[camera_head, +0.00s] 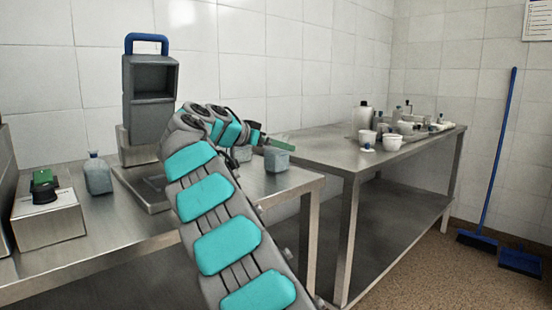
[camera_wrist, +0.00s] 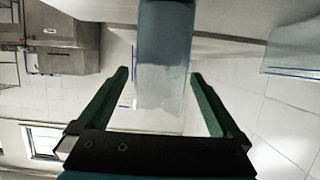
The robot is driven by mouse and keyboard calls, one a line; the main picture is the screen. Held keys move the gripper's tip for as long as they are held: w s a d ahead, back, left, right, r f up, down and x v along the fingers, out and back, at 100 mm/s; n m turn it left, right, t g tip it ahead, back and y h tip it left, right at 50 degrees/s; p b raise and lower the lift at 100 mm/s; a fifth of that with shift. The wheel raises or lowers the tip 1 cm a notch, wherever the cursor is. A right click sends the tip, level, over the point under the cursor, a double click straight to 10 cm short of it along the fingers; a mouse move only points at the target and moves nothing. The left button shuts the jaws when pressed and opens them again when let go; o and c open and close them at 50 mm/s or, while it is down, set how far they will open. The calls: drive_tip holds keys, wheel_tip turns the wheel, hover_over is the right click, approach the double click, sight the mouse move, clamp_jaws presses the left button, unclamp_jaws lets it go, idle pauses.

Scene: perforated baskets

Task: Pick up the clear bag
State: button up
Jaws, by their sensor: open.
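A translucent thing (camera_wrist: 164,55), grey-blue above and clearer below, reaches down from the top edge of the wrist view; I take it to be the clear bag. My gripper (camera_wrist: 158,74) is open, with one green finger on each side of it and a gap to each finger. In the head view my gripper (camera_head: 276,139) is at the right part of the near steel table, just above a grey-blue see-through item (camera_head: 278,159), likely the same bag. Contact cannot be told.
The near steel table (camera_head: 120,246) also holds a grey-blue bottle-shaped item (camera_head: 98,177), a scale-like box (camera_head: 50,219) and a grey stand with a blue handle (camera_head: 150,95). A second table (camera_head: 320,150) holds cups and bottles. A blue broom (camera_head: 495,165) leans at right.

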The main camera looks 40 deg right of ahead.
drive_tip(key=x, duration=0.3)
drive_tip(key=shift+d+f, duration=0.1)
drive_tip(key=shift+d, duration=0.1)
drive_tip(key=c, duration=1.5)
drive_tip(key=shift+r, duration=0.2)
drive_tip(key=shift+r+p, duration=0.35)
drive_tip(key=shift+r, duration=1.3)
drive_tip(key=shift+s+a+r+b, duration=0.1)
drive_tip(key=shift+s+a+b, duration=0.65)
drive_tip(key=shift+s+a, duration=0.35)
drive_tip(key=s+a, duration=0.3)
drive_tip(key=s+a+b, duration=0.1)
drive_tip(key=s+a, duration=0.1)
drive_tip(key=s, duration=0.1)
drive_tip(key=s+a+r+b, duration=0.1)
drive_tip(key=s+a, duration=0.2)
drive_tip(key=shift+s+a+r, duration=0.1)
drive_tip(key=shift+s+a, duration=0.2)
drive_tip(key=shift+s, duration=0.05)
